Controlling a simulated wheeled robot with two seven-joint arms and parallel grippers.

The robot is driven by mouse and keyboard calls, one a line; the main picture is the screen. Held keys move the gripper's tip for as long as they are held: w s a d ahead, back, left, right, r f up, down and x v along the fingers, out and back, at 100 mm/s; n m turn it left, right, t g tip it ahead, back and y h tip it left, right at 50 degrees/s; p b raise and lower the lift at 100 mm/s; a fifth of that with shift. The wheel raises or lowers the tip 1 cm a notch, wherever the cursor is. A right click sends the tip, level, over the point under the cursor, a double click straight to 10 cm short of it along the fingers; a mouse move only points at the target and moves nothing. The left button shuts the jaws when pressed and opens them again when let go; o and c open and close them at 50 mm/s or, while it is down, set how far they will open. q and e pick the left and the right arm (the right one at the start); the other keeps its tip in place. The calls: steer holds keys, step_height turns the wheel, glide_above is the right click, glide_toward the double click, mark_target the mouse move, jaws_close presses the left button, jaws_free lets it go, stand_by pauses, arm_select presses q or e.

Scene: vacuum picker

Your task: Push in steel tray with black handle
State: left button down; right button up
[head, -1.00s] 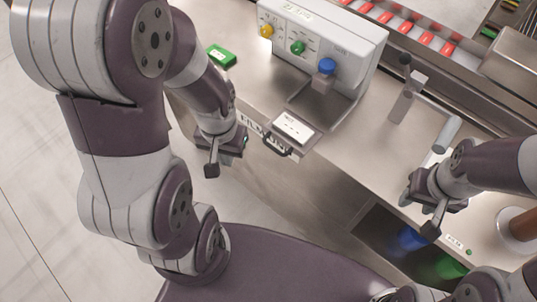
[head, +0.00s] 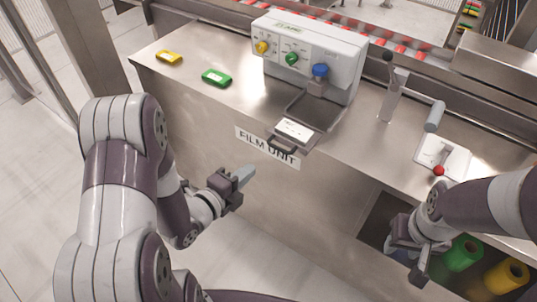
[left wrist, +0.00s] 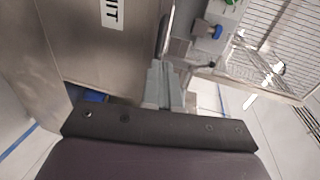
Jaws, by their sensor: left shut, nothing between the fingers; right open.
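The steel tray (head: 318,112) sits under the blue knob of the white machine (head: 312,58) and juts past the counter's front edge. Its front carries a white label plate (head: 294,129) and a black handle (head: 282,147). My left gripper (head: 247,175) is shut and empty, in front of the counter, lower and left of the handle and apart from it. In the left wrist view its fingers (left wrist: 162,84) point up the picture, with a dark curved piece that looks like the handle (left wrist: 162,36) beyond them. My right gripper (head: 406,266) is open at the lower right, far from the tray.
A green block (head: 216,78) and a yellow block (head: 169,57) lie on the counter left of the machine. A lever with a grey roller (head: 434,116) stands to the right. Green (head: 462,253) and yellow (head: 506,275) rolls sit lower right. The floor left is clear.

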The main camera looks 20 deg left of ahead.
arm_select(q)
glide_toward(294, 128)
steer(key=shift+s+a+f+p, duration=0.25)
steer(key=shift+s+f+p, duration=0.15)
steer(key=shift+s+f, duration=0.55)
steer(key=shift+s+r, duration=0.15)
steer(key=b+x, duration=0.2)
steer(key=x, duration=0.1)
steer(key=r+b+x, duration=0.1)
steer(key=x, duration=0.3)
steer(key=b+x, duration=0.2)
steer(key=x, duration=0.2)
steer(key=shift+w+r+b, duration=0.35)
steer(key=shift+w+r, duration=0.2)
steer(key=shift+w, duration=0.05)
steer(key=shift+r, duration=0.3)
